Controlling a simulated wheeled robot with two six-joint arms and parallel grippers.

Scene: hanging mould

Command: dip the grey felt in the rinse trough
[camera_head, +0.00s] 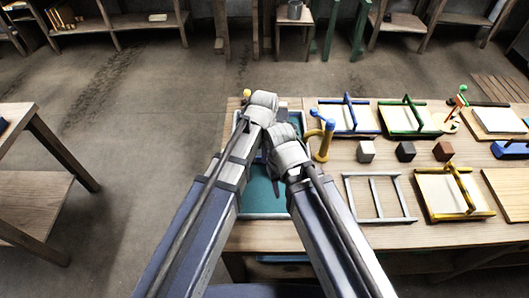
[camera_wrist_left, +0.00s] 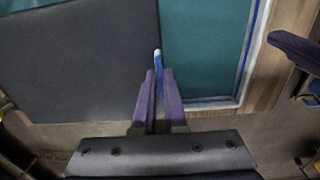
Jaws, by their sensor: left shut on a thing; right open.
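The rinse trough (camera_head: 263,216), with teal inside and a pale rim, lies at the left end of the table, mostly behind my arms. Its blue-and-white rim shows in the left wrist view (camera_wrist_left: 251,52). There, a flat dark grey sheet, seemingly the grey felt (camera_wrist_left: 80,60), covers the left part of the picture, over part of the teal. My left gripper (camera_wrist_left: 158,78) is shut on a narrow blue piece at the sheet's right edge; how they join is unclear. The head view hides the left fingertips.
A blue-and-yellow stand (camera_head: 325,140) is close right of my right wrist. Farther right are framed moulds (camera_head: 348,116), several small blocks (camera_head: 366,151) and an empty grey frame (camera_head: 378,197). Open floor lies left of the table.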

